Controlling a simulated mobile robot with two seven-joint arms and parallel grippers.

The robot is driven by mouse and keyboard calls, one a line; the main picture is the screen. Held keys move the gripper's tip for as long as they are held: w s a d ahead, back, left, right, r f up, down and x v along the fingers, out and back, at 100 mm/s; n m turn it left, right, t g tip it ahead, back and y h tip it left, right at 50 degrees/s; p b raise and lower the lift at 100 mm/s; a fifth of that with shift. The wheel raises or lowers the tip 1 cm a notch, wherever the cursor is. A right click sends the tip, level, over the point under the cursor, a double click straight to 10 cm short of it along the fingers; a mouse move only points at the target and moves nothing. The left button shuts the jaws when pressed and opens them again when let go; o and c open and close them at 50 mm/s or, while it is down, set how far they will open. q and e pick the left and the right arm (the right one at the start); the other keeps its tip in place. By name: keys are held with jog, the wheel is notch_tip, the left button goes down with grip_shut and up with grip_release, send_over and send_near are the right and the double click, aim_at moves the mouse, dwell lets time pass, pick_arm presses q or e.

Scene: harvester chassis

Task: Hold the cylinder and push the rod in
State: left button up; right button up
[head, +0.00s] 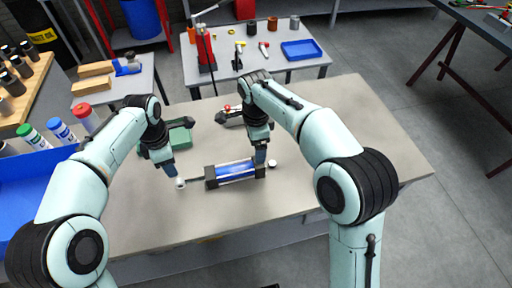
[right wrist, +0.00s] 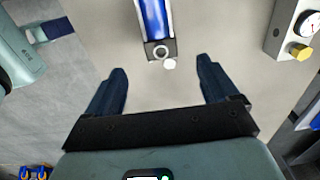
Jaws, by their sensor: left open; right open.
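The blue cylinder (head: 236,171) with dark end blocks lies on the workbench. Its thin rod (head: 195,180) sticks out to the left and ends in a pale round tip (head: 181,184). My left gripper (head: 171,170) is open above and beside the rod tip, apparently empty. My right gripper (head: 260,158) is at the cylinder's right end and partly hides it. In the right wrist view the right gripper (right wrist: 160,88) is open, with the cylinder's end block (right wrist: 160,50) just beyond its fingertips and nothing between them. A small white round piece (right wrist: 170,64) sits at that end.
A gauge box (right wrist: 294,30) with a yellow knob stands on the bench. A green case (head: 180,138) lies behind my left gripper. A blue bin (head: 35,190) is at the left. The bench (head: 370,140) is clear at the right.

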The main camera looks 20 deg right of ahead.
aim_at(256, 167)
notch_tip(256, 167, down, 13)
jog(key=shift+f, duration=0.1)
dwell(0.4)
grip_shut()
jog(key=c, duration=0.7)
grip_release()
jog(key=c, duration=0.8)
